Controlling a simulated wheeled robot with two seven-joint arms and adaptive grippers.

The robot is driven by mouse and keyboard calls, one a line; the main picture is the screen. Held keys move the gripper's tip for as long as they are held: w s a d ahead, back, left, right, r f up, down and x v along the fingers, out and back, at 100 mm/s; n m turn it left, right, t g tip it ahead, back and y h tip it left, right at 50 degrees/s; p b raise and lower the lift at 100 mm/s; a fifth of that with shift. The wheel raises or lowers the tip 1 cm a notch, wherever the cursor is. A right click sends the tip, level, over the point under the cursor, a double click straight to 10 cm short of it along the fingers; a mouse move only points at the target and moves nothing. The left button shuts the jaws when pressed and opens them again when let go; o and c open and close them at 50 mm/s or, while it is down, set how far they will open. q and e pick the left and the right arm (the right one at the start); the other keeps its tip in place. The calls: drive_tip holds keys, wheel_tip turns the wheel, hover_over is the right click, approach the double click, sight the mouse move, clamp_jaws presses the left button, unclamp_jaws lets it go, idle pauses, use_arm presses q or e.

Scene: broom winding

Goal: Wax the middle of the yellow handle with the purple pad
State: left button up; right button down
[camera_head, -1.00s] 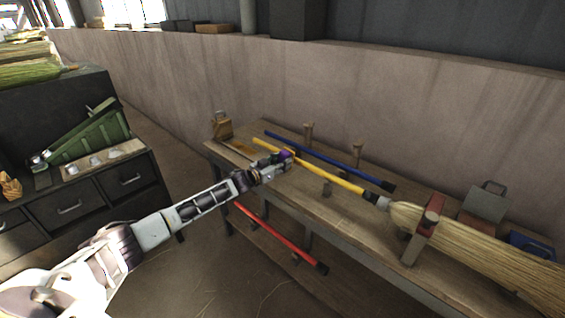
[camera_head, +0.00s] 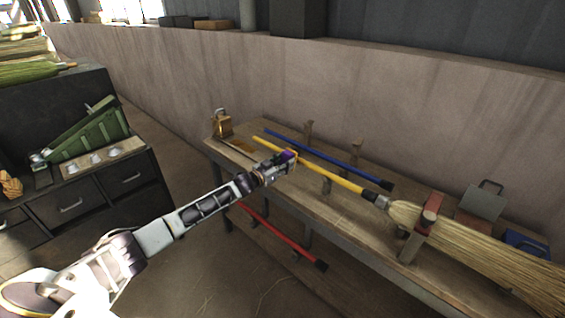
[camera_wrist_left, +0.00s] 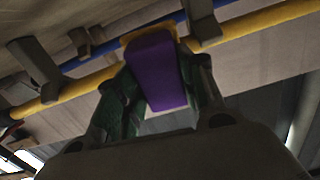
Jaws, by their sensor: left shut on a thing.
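The yellow handle (camera_head: 335,180) runs along the workbench and ends in a straw broom head (camera_head: 480,243) at the right. It also crosses the left wrist view (camera_wrist_left: 262,20). My left gripper (camera_head: 285,161) is at the handle's middle stretch, shut on the purple pad (camera_wrist_left: 155,70). The pad shows as a small purple patch in the head view (camera_head: 288,155). In the wrist view the pad sits between the fingers, right at the handle; I cannot tell whether it touches. My right gripper is not in view.
A blue handle (camera_head: 335,162) lies behind the yellow one, near wooden pegs (camera_head: 308,133). A red clamp (camera_head: 431,212) stands over the broom head. A red handle (camera_head: 280,235) is below the bench top. A dark cabinet (camera_head: 110,190) stands at the left.

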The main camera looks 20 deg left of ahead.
use_arm(q)
drive_tip(key=shift+d, duration=0.15)
drive_tip(key=shift+s+d+p, duration=0.25)
drive_tip(key=shift+d+p, duration=0.1)
drive_tip(key=shift+d, duration=0.5)
drive_tip(key=shift+s+d+p, duration=0.25)
drive_tip(key=shift+d+p, duration=0.05)
drive_tip(key=shift+d, duration=0.5)
drive_tip(key=shift+d, duration=0.1)
drive_tip(key=shift+s+d+p, duration=0.25)
drive_tip(key=shift+d+p, duration=0.05)
drive_tip(key=shift+d, duration=0.3)
drive_tip(key=shift+s+d+p, duration=0.3)
drive_tip(key=shift+d, duration=0.65)
drive_tip(key=shift+s+d+p, duration=0.35)
drive_tip(key=shift+d, duration=0.45)
drive_tip(key=shift+s+d+p, duration=0.3)
drive_tip(key=shift+d, duration=0.5)
drive_tip(key=shift+s+a, duration=0.1)
